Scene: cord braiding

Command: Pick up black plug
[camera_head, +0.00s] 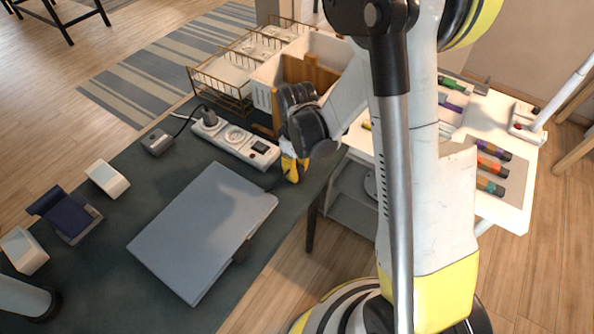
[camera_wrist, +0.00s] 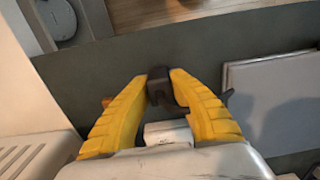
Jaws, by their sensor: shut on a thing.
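My gripper (camera_head: 291,168) has yellow fingers and is low over the dark desk, between the laptop and the desk's right edge. In the wrist view my gripper (camera_wrist: 158,88) has its fingers on either side of a small black plug (camera_wrist: 158,82), and it is shut on it. In the head view the fingers mostly hide this plug; a dark piece shows just left of them. I cannot tell whether the plug touches the desk. Another black plug (camera_head: 209,117) sits in the white power strip (camera_head: 252,152), at its far left end.
A closed grey laptop (camera_head: 203,228) lies left of my gripper and shows in the wrist view (camera_wrist: 285,105). A black adapter (camera_head: 156,141), white speakers and a dark blue stand are further left. A wire basket (camera_head: 222,88) stands behind. A white table (camera_head: 515,200) with markers is at right.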

